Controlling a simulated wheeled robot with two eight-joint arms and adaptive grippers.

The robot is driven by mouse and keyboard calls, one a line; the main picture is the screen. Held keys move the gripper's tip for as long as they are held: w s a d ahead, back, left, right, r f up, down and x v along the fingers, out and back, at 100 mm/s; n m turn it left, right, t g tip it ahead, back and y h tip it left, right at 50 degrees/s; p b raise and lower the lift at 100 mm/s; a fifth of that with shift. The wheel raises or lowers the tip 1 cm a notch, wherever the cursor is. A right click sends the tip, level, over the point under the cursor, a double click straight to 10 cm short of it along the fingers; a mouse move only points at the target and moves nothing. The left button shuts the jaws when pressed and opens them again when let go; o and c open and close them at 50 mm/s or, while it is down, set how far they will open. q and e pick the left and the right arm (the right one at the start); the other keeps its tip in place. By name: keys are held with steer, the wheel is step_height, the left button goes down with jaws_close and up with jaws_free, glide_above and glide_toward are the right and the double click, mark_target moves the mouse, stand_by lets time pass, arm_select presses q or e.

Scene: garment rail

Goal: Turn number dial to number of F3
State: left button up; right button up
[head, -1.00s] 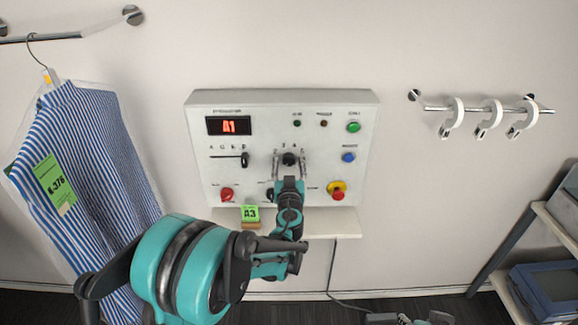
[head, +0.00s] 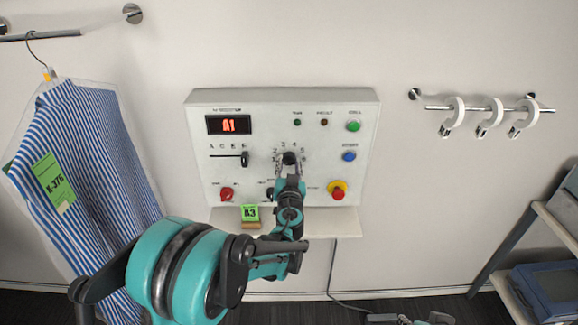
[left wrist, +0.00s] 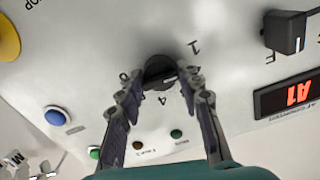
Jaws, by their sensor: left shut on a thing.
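The number dial (head: 289,158) is a black round knob in the middle of the white control panel (head: 340,110), with numbers around it. My left gripper (head: 289,163) is shut on the dial, and its fingers partly hide the numbers. In the left wrist view, the dial (left wrist: 160,72) sits between the tips of my left gripper (left wrist: 160,82), with 1 and 4 readable beside it. The display (head: 228,125) reads A1 in red. The letter slider (head: 244,159) stands at the right end of its track, by F.
A red knob (head: 227,194), a yellow-red stop button (head: 337,190), a blue button (head: 349,156) and a green button (head: 353,126) are on the panel. A green tag reading A3 (head: 250,213) stands on the ledge (head: 325,223). A bagged striped shirt (head: 95,150) hangs left.

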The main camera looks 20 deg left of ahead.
arm_select(q)
steer(key=m, duration=0.3)
steer(key=shift+m+b, duration=0.4)
steer(key=m, duration=0.3)
steer(key=shift+m+b, duration=0.3)
steer(key=shift+b, duration=0.05)
steer(key=m, duration=0.5)
steer(key=shift+m+b, duration=0.35)
steer(key=shift+m, duration=0.05)
steer(key=o, duration=1.1)
steer(key=shift+o, duration=0.2)
